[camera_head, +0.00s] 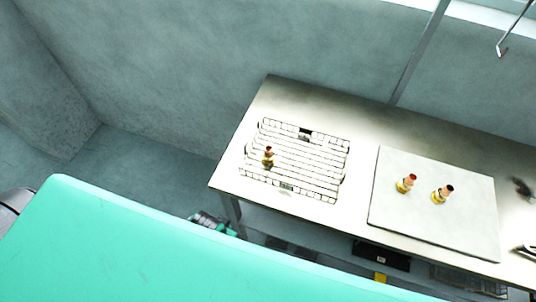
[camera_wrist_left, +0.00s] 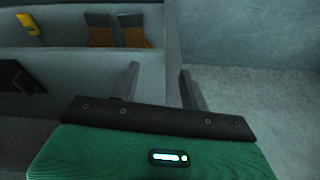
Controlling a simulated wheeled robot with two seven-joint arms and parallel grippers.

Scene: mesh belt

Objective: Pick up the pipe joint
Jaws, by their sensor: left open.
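Three small brass-coloured pieces that look like pipe joints show in the head view. One with a red end (camera_head: 268,156) stands in the wire mesh basket (camera_head: 340,172), towards its left side. A second pipe joint with a red end (camera_head: 405,185) and a third with a dark end (camera_head: 442,195) are on the pale square board (camera_head: 471,229) to the right. My left gripper (camera_wrist_left: 160,88) shows in the left wrist view with its fingers apart and nothing between them. No pipe joint shows in that view. My right gripper is not in view.
The basket and board rest on a metal table (camera_head: 359,118) against a grey wall. Dark items lie at its right end (camera_head: 525,188). A black box (camera_head: 381,256) sits below the table. The table is clear behind the basket. A yellow object (camera_wrist_left: 29,24) shows in the wrist view.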

